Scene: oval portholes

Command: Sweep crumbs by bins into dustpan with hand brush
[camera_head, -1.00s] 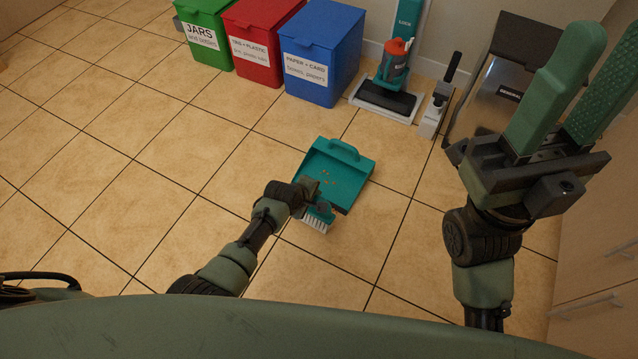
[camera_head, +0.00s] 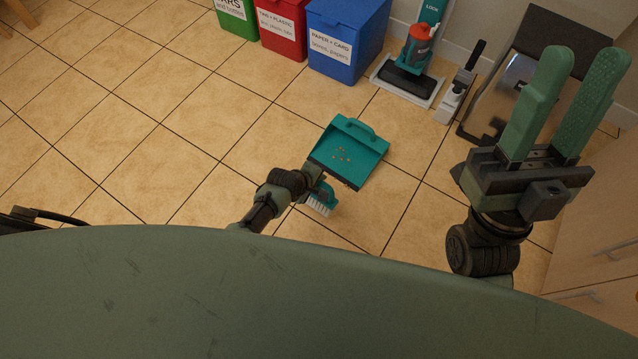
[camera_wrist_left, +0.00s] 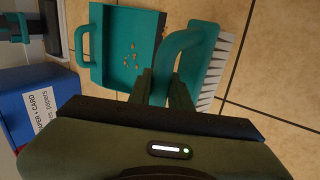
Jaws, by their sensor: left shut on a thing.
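The teal dustpan (camera_head: 351,140) lies on the tiled floor in front of the bins, and it also shows in the left wrist view (camera_wrist_left: 112,50). Several small brown crumbs (camera_head: 343,154) lie inside the pan; they show in the wrist view too (camera_wrist_left: 132,58). My left gripper (camera_head: 318,182) is shut on the teal hand brush (camera_head: 327,194), by its handle. The brush, with white bristles (camera_wrist_left: 222,62), is beside the pan's open front edge; whether it touches the floor I cannot tell. My right gripper (camera_head: 567,105) is raised at the right, open and empty.
Green (camera_head: 239,18), red (camera_head: 282,28) and blue (camera_head: 347,38) bins stand at the back. A cabinet (camera_head: 600,225) is at the right. Floor left of the pan is clear.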

